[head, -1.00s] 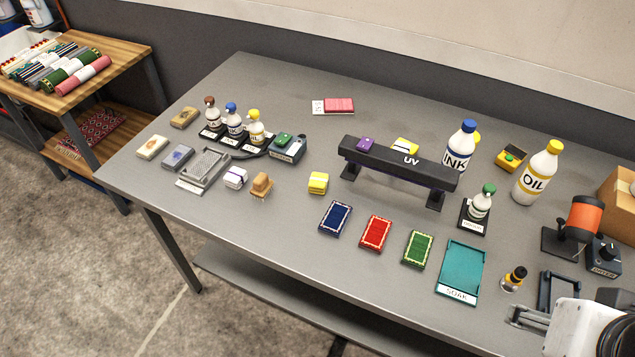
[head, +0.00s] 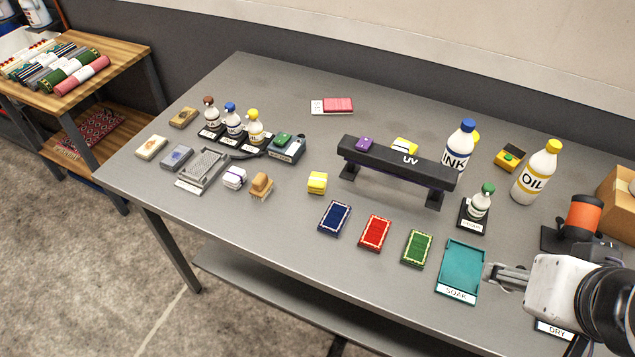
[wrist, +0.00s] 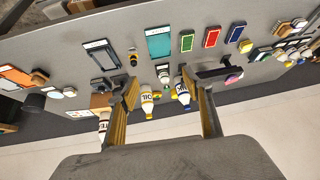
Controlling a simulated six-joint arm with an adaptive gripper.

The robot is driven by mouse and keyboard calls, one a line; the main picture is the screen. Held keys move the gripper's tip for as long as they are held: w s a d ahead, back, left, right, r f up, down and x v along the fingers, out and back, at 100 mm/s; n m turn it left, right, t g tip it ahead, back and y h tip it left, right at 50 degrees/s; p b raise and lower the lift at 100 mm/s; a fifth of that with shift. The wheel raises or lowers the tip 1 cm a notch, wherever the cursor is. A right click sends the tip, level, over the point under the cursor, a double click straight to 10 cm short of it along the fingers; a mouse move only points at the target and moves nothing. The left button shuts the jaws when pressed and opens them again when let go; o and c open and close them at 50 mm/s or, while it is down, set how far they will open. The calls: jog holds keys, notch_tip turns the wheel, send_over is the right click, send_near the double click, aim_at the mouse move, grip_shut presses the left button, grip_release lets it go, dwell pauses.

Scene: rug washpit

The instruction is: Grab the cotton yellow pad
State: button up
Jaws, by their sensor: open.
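A small yellow pad (head: 317,182), a banded block, lies on the grey table left of the black UV lamp (head: 398,163). It also shows small near the blue rug in the wrist view (wrist: 246,46). My gripper (head: 492,278) is over the right front of the table beside the teal SOAK tray (head: 461,268), well to the right of the pad. In the wrist view my gripper (wrist: 165,92) has its two fingers spread wide with nothing between them.
Blue (head: 334,217), red (head: 375,233) and green (head: 417,248) small rugs lie between my gripper and the pad. A white banded pad (head: 234,177) and a tan brush (head: 261,186) stand left of it. INK (head: 459,148) and OIL (head: 537,173) bottles stand behind.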

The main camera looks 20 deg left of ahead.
jog(key=w+a+f+n+t+y, duration=0.1)
jog(key=w+a+f+y, duration=0.1)
jog(key=w+a, duration=0.85)
jog(key=w+a+f+t+y, duration=0.1)
jog(key=w+a+f+y, duration=0.1)
jog(key=w+a, duration=0.9)
jog(key=t+h, duration=0.2)
jog(key=t, duration=0.2)
send_near(318, 183)
jog(key=shift+w+a+n, duration=0.3)
jog(key=shift+w+a, duration=0.45)
jog(key=shift+w, duration=0.15)
jog(key=shift+s+a+f+t, duration=0.15)
jog(key=shift+s+f+t, duration=0.1)
jog(key=shift+f+t, duration=0.2)
jog(key=shift+x, duration=1.3)
